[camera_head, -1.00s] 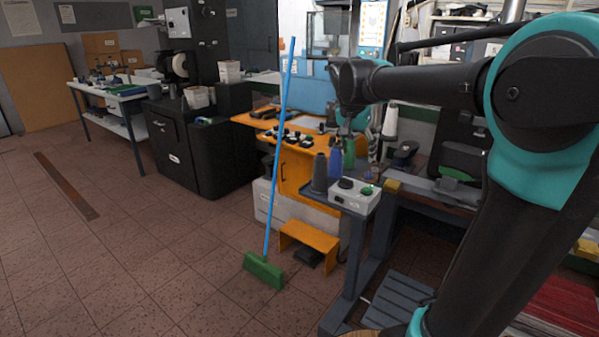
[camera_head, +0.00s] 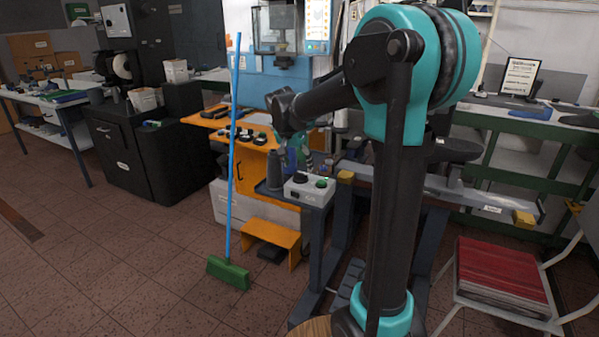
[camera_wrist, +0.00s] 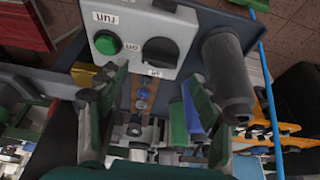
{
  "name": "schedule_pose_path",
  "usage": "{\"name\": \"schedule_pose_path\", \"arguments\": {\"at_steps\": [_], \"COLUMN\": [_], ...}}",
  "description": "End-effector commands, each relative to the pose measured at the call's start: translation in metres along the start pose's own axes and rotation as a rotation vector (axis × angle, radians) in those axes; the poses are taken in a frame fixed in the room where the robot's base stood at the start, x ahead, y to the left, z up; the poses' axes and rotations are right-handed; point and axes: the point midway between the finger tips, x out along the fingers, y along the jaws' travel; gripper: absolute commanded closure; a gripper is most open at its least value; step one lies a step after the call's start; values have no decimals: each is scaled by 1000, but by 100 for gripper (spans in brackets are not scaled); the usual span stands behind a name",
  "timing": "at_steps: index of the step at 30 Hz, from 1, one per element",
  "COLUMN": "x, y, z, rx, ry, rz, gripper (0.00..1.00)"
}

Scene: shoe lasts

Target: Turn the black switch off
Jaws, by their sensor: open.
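The black switch (camera_head: 300,179) is a round knob on a small pale control box (camera_head: 306,193), beside a green button (camera_head: 321,183). In the wrist view the black switch (camera_wrist: 160,52) appears upside down, near small labels that seem to read ON and OFF. The green button (camera_wrist: 108,43) is to its left, by a RUN label. I cannot tell which way the knob points. My gripper (camera_wrist: 150,98) is open and empty, its fingers spread below the box in the wrist picture, apart from the switch. In the head view my gripper is largely hidden among the bottles behind the box.
A dark grey bottle (camera_head: 274,170) stands close beside the box, with a blue bottle (camera_head: 291,160) behind. A blue-handled broom (camera_head: 233,150) stands left of the bench. An orange step stool (camera_head: 270,236) is on the floor. A red-seated chair (camera_head: 500,277) is at right.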

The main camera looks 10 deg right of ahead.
Motion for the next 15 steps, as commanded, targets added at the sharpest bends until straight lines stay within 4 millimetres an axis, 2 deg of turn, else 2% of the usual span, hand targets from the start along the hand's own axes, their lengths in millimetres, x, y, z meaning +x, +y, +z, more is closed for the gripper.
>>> {"name": "schedule_pose_path", "arguments": {"at_steps": [3, 6, 15], "x": [20, 31, 42], "y": [0, 0, 0], "z": [0, 0, 0], "rx": [1, 0, -1], "ry": [0, 0, 0], "rz": [0, 0, 0], "gripper": [34, 34, 34]}}
